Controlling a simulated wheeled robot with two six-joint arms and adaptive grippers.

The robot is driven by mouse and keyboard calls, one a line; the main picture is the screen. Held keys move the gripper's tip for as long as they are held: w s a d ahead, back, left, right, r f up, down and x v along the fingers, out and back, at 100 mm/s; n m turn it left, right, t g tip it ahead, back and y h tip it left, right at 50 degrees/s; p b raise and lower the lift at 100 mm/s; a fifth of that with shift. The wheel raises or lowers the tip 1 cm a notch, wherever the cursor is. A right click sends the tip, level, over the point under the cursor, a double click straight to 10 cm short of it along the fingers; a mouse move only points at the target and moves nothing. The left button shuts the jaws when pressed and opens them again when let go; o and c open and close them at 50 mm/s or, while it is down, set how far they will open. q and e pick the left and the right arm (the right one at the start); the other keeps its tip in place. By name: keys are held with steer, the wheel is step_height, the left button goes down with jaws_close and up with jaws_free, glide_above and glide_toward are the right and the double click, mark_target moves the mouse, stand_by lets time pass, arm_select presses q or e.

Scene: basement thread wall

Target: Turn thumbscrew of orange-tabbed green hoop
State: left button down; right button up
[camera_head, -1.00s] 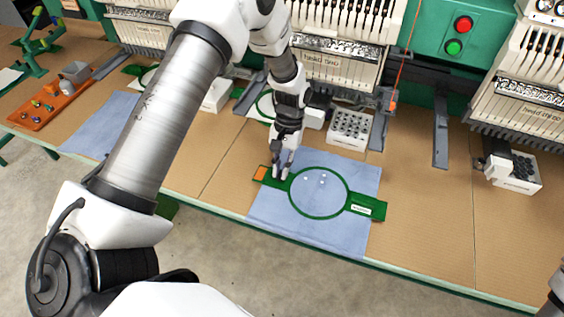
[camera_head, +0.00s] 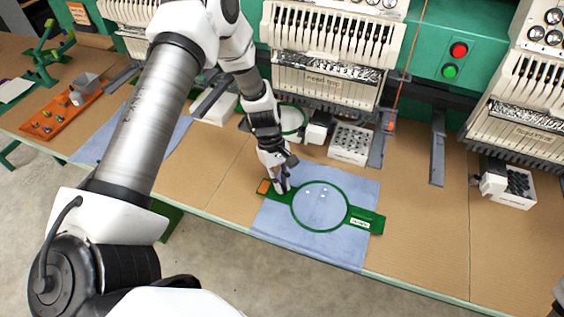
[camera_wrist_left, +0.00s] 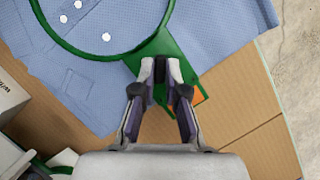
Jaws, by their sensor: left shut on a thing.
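The green hoop (camera_head: 347,202) lies flat on a blue cloth (camera_head: 300,239) on the table, with an orange tab (camera_head: 263,187) at its left end and a white label on its right arm. It also shows in the left wrist view (camera_wrist_left: 112,56). My left gripper (camera_head: 283,187) points down at the hoop's left arm, between the ring and the orange tab (camera_wrist_left: 199,97). In the left wrist view its fingertips (camera_wrist_left: 161,66) are close together over the green arm, shut on a small part there. My right gripper is out of view.
Embroidery machines (camera_head: 325,75) stand along the back. A white box of bobbins (camera_head: 349,144) stands behind the cloth. An orange tray (camera_head: 60,118) with small coloured items is far left. The brown table right of the cloth (camera_head: 425,235) is clear.

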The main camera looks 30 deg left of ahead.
arm_select(q)
steer(key=shift+n, duration=0.7)
steer(key=shift+s, duration=0.1)
steer(key=c, duration=1.2)
jaws_free()
steer(key=shift+t, duration=0.3)
steer(key=v, duration=1.2)
steer(key=shift+a, duration=0.15)
steer(key=shift+f, duration=0.15)
